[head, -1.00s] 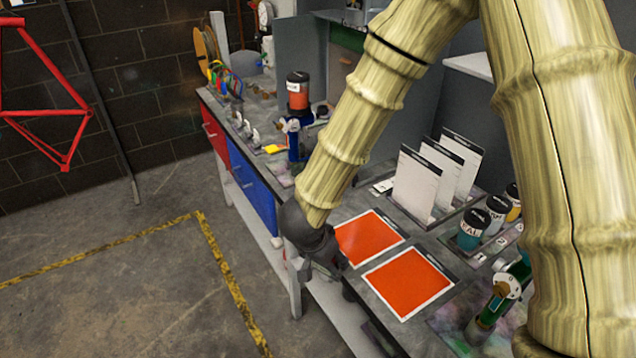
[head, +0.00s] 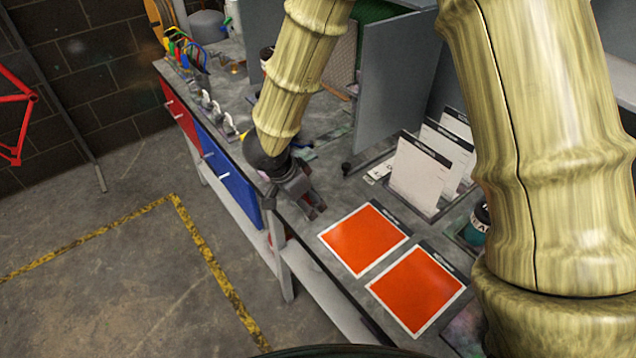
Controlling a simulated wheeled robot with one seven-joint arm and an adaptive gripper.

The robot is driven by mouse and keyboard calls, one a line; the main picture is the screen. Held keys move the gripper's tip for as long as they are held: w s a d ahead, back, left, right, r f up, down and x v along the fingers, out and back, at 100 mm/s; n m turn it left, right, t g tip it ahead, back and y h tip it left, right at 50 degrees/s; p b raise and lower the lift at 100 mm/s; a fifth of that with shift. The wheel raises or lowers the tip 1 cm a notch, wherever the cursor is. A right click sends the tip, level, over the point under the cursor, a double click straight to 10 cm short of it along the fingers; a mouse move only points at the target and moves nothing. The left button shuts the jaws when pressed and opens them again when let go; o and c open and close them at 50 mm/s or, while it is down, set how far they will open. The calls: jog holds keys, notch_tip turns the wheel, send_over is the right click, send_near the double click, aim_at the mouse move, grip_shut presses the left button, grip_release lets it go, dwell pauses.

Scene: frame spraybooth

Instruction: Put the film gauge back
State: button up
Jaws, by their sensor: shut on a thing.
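My gripper (head: 312,205) points down over the front part of the grey workbench (head: 335,262), just beyond the upper left corner of the nearer-to-it orange panel. It is shut on a small dark thing, taken as the film gauge. The gauge is mostly hidden by the fingers and too small to make out. Whether it touches the bench cannot be told. A small white label (head: 372,178) lies on the bench to the right of my gripper.
Two orange panels (head: 363,240) (head: 417,287) lie flat on the bench. White cards (head: 415,175) stand in a rack behind them, with a teal can (head: 479,226) to the right. A grey partition (head: 400,85) rises behind. Small items line the far left.

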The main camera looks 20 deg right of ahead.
jog(key=p, duration=0.2)
send_over(323, 193)
jog(key=a, duration=0.2)
jog(key=shift+s+d+f, duration=0.25)
jog(key=shift+s+f, duration=0.05)
jog(key=shift+f, duration=0.1)
jog(key=shift+f+p, duration=0.6)
jog(key=shift+f, duration=1.15)
jog(key=shift+f, duration=0.15)
jog(key=o, duration=1.1)
jog(key=b+v, duration=0.1)
jog(key=v, duration=1.1)
jog(key=shift+r+b, duration=0.2)
jog(key=shift+b, duration=0.1)
